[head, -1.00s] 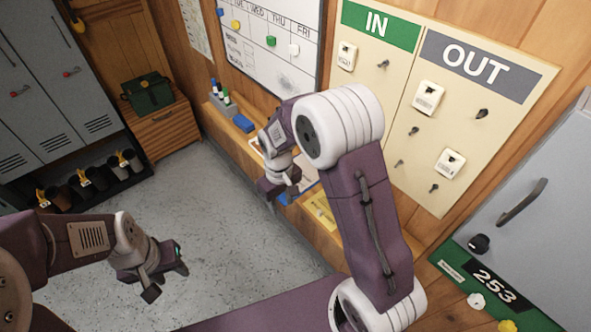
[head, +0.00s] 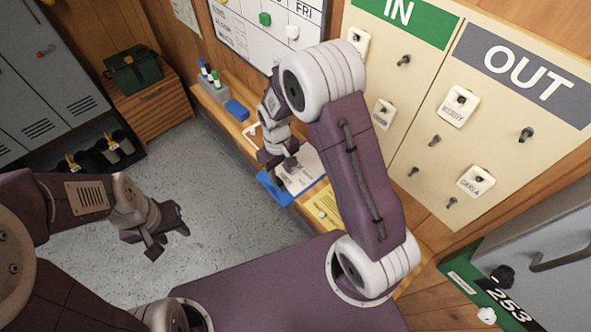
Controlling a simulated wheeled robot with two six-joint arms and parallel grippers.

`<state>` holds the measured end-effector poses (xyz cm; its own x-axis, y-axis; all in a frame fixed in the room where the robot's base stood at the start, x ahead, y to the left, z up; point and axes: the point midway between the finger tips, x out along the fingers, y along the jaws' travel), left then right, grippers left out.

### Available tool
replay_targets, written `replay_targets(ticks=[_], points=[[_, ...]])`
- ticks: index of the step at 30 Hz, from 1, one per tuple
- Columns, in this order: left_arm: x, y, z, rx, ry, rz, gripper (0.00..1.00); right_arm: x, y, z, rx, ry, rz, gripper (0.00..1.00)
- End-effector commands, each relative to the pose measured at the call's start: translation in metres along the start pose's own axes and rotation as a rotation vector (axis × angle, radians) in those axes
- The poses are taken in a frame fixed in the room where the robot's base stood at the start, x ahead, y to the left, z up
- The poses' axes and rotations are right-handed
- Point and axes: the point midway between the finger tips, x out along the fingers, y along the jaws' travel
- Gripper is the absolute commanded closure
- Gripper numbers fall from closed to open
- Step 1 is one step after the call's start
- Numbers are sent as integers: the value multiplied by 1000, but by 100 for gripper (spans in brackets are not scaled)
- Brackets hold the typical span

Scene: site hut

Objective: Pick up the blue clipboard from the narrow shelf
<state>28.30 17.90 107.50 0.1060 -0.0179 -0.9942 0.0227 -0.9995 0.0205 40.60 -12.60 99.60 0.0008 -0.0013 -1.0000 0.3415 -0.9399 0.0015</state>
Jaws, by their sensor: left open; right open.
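The blue clipboard (head: 270,189) lies on the narrow wooden shelf (head: 222,122) along the wall, with white paper (head: 305,170) on it. One blue edge shows toward the floor side; my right gripper and arm hide part of the rest. My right gripper (head: 280,164) is open, pointing down at the clipboard's near left part. I cannot tell whether its fingers touch the board. My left gripper (head: 162,232) is open and empty, above the grey floor, well away from the shelf.
On the shelf, a yellow pad (head: 325,207) lies right beside the clipboard. A blue eraser (head: 237,110) and a grey marker holder (head: 213,89) are further left. The IN/OUT board (head: 425,95) with pegs hangs behind my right arm.

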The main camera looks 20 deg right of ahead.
Motion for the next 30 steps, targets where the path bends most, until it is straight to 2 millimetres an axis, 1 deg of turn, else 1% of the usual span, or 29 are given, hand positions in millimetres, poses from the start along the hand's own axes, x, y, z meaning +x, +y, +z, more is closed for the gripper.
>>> replay_targets(ticks=[2,4,8,9,12,19,20,21,24,30], points=[[0,0,0,0,0,0,59,1,0,0,0,1,0,58],[-4,0,-1,0,0,0,59,7,-1,0,0,-2,0,58],[-13,0,-2,0,0,0,59,30,-4,-3,-1,-4,-1,58],[-13,0,-2,0,0,0,59,38,-4,-3,0,-3,0,58],[-14,0,-2,0,0,0,59,50,-4,-3,0,-1,0,58],[-13,0,-2,0,0,0,59,53,-3,-4,0,3,1,58],[-13,0,-2,0,0,0,59,53,-3,-4,0,3,1,64],[-13,0,-2,0,0,0,59,53,-3,-4,0,3,0,75],[-13,0,-2,0,0,0,59,52,-3,-4,0,2,0,100],[-13,0,-2,0,0,0,59,52,-3,-4,0,2,0,100]])
